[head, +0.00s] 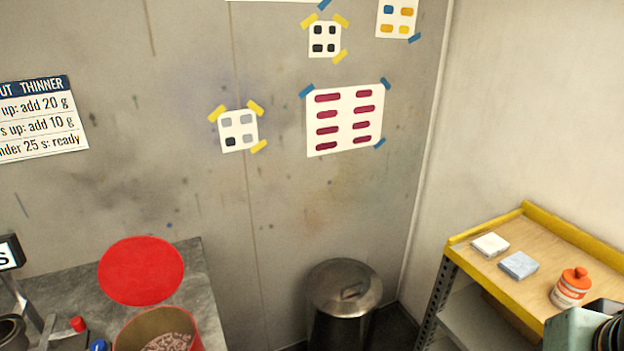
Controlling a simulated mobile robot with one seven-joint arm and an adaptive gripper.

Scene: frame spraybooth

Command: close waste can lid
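A red waste can (197,343) stands at the bottom left on a grey bench, cut off by the lower picture edge. Its round red lid (141,271) is open, raised behind the can's mouth with its flat face toward me. Crumpled pinkish-brown material (168,343) shows inside the can. The hinge between lid and can cannot be made out. My gripper is not in view.
A grey bench top (192,262) holds a red-capped item (77,324) and a blue one (98,345) left of the can. A metal bin (345,291) with its lid on stands by the back wall.

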